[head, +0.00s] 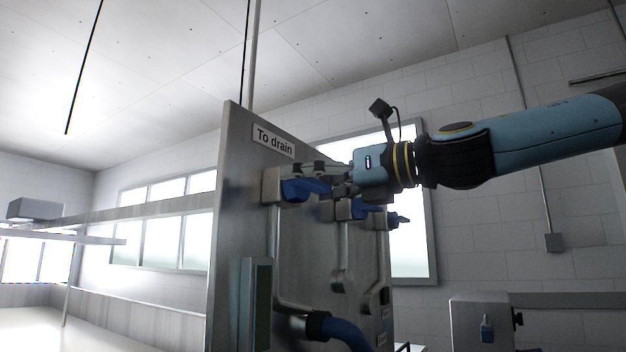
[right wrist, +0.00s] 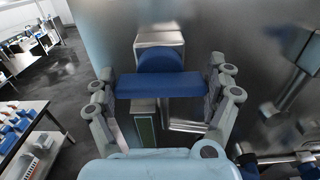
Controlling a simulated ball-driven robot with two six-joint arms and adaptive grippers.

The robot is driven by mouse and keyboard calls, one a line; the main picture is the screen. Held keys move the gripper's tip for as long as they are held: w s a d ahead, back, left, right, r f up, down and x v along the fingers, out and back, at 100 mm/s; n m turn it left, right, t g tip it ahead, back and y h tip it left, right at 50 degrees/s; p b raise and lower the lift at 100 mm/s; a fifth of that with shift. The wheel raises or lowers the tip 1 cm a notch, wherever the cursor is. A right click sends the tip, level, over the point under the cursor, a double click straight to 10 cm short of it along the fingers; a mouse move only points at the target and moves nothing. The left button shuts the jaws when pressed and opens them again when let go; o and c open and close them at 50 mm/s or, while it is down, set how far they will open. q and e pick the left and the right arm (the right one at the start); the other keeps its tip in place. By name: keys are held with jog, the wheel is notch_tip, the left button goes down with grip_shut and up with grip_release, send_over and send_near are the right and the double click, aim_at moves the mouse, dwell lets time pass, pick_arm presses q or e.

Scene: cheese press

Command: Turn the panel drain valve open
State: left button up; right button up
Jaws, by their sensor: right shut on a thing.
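The drain valve is a pale metal body (head: 270,185) with a blue handle (head: 302,189), on a steel panel (head: 238,170) just below the "To drain" label (head: 273,140). My right gripper (head: 316,178) reaches in from the right and is shut on the blue handle. In the right wrist view, the handle (right wrist: 160,85) is a blue bar lying level across the picture. The fingers of my right gripper (right wrist: 163,92) sit at its two ends, and the metal body (right wrist: 158,40) shows behind it. My left gripper is not in view.
Further blue handles (head: 398,219) stand on the same panel, close below and right of my gripper. A blue hose (head: 345,332) and metal pipes run lower down. In the right wrist view, a table with blue and white items (right wrist: 30,135) stands at the left.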

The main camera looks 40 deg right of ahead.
jog(key=m+p, duration=0.3)
jog(key=m, duration=0.2)
jog(key=shift+d+m, duration=0.1)
jog(key=shift+m, duration=0.3)
jog(key=m+p, duration=0.3)
jog(key=m, duration=0.2)
jog(key=shift+d, duration=0.1)
jog(key=m+p, duration=0.1)
jog(key=m, duration=0.2)
jog(key=shift+w+f, duration=0.1)
jog(key=shift+f, duration=0.05)
jog(key=shift+f+m+p, duration=0.2)
jog(key=shift+m+p, duration=0.35)
jog(key=shift+m, duration=1.45)
jog(key=o, duration=1)
jog(key=shift+d, duration=0.15)
jog(key=shift+c, duration=0.2)
